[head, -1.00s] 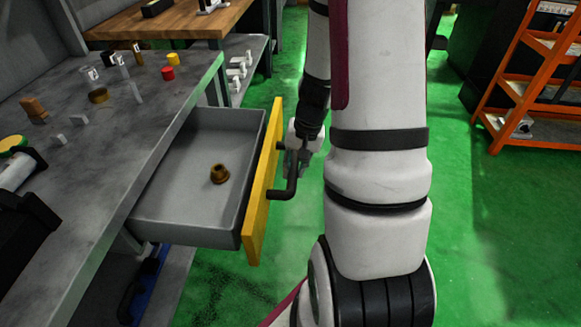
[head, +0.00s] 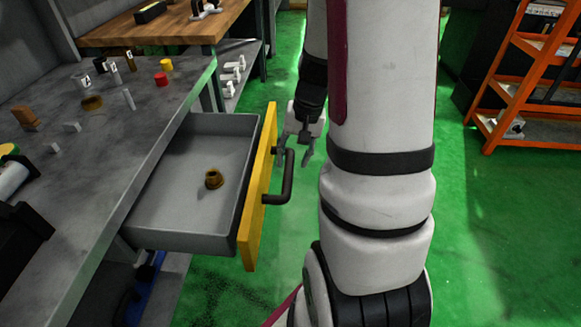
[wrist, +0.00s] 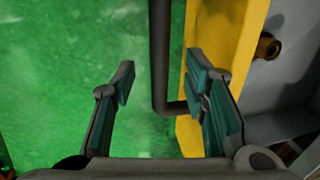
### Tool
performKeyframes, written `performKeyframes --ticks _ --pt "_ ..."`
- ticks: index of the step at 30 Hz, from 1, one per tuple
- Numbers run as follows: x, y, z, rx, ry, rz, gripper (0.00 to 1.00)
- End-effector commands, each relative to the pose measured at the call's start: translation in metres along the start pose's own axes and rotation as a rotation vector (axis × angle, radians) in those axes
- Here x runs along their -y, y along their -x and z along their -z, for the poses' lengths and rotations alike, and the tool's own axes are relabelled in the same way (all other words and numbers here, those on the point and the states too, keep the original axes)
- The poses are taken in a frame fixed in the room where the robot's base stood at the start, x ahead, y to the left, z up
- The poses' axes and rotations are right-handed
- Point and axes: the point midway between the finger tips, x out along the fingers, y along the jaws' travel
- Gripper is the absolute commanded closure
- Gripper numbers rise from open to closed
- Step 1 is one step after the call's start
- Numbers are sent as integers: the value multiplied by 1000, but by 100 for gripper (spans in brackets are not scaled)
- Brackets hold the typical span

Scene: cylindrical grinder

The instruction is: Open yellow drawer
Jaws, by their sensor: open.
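The yellow drawer (head: 257,190) stands pulled out from under the grey workbench, with its grey tray showing. A brass bushing (head: 213,178) lies inside it, and it also shows in the wrist view (wrist: 268,46). The dark bar handle (head: 288,180) sticks out from the yellow front. My gripper (head: 294,150) is open and empty beside the yellow front, near the far end of the handle. In the wrist view, the two fingers of my gripper (wrist: 165,88) are spread apart, and the handle (wrist: 159,60) shows in the gap between them, not gripped.
The grey workbench (head: 110,170) at left carries small blocks, a red cylinder (head: 160,78) and a yellow cylinder (head: 166,64). A wooden table (head: 165,28) stands behind. An orange shelf (head: 505,75) is at the right. Green floor (head: 480,220) is clear right of my arm.

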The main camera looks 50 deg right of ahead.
Motion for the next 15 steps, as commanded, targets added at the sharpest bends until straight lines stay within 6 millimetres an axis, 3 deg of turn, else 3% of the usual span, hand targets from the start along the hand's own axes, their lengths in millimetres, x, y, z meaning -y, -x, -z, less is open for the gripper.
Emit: performKeyframes --ticks 6,15 --pt "0 41 1 -4 2 1 59" --pt "0 61 0 1 1 -1 59"
